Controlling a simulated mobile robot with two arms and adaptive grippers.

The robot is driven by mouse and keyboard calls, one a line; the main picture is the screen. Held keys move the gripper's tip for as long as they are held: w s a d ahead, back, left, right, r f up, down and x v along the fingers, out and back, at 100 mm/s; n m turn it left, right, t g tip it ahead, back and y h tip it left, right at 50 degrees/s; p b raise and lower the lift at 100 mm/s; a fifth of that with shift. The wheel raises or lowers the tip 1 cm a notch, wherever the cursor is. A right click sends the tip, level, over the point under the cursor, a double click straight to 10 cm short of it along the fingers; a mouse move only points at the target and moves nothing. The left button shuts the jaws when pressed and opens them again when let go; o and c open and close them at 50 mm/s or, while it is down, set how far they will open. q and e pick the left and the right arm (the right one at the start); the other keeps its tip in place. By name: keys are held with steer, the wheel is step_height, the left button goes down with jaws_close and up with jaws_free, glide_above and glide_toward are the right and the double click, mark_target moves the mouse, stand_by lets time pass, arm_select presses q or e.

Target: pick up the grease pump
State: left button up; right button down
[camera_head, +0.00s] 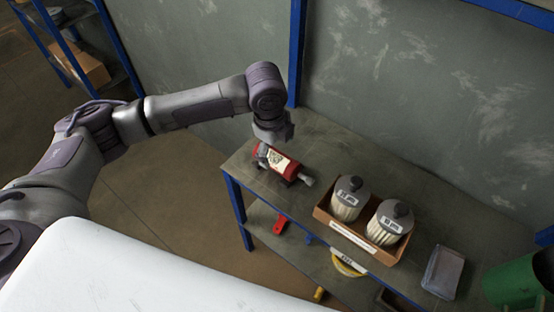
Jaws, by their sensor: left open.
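The grease pump is most likely the red cylinder (280,162) with a pale label and grey end fittings. It lies on its side near the left end of the grey shelf top. My left gripper (262,152) hangs from the wrist just above the red cylinder's left end. Its fingers are small and partly blend with the cylinder's end, so I cannot tell whether they touch it. The left gripper is open. My right gripper is not in view.
A cardboard tray (352,236) with two grey-lidded jars stands right of the red cylinder. A grey box (442,271) and a green cylinder (515,283) are further right. A blue post (297,55) rises behind. Red and yellow items lie on the lower shelf.

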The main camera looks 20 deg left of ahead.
mark_target(277, 156)
arm_select(q)
steer(key=f, duration=0.5)
steer(key=shift+w+f, duration=0.4)
steer(key=shift+r, duration=0.1)
jaws_close()
